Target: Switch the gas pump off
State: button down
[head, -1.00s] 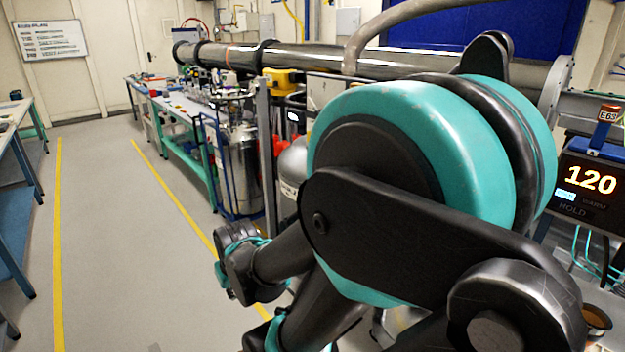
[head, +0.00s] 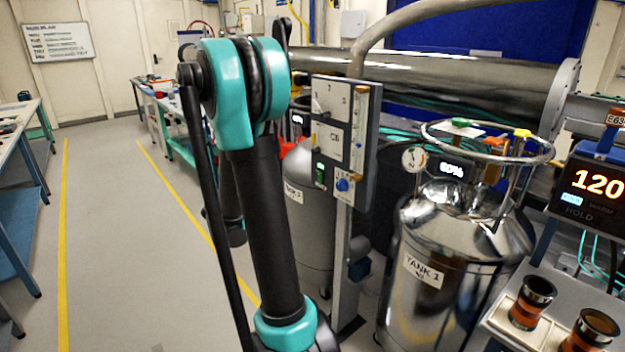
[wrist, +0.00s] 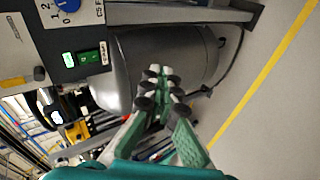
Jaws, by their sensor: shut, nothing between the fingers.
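A grey control panel (head: 336,148) stands upright on a post right of my arm in the head view. A green switch (head: 319,179) sits low on its left side, and a blue knob (head: 343,185) is to its right. In the wrist view the green switch (wrist: 90,57) is at upper left beside a small lit green window (wrist: 68,59), with the blue knob (wrist: 68,5) near the top edge. The labels are too small to tell which control belongs to the gas pump. My gripper (wrist: 160,88) is shut and empty, apart from the panel. It cannot be made out in the head view.
A shiny tank (head: 460,270) marked TANK 1 stands right of the panel, and another tank (head: 308,210) is behind it. A display (head: 590,185) reading 120 is at far right. A table (head: 25,150) is at left. The floor (head: 120,250) between is clear.

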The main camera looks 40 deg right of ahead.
aim_at(319, 174)
jog(key=w+d+r+g+h, duration=0.1)
jog(key=w+d+r+h, duration=0.1)
jog(key=w+d+h, duration=0.5)
jog(key=shift+w+d+r+h, duration=0.2)
jog(key=shift+w+d+h, duration=0.15)
jog(key=shift+w+h, duration=0.75)
jog(key=shift+w, duration=0.2)
jog(key=d, duration=0.4)
jog(key=d+r, duration=0.1)
jog(key=d, duration=0.4)
jog(key=w+d, duration=0.1)
jog(key=d, duration=0.3)
jog(key=shift+d+r, duration=0.35)
jog(key=shift+d, duration=0.05)
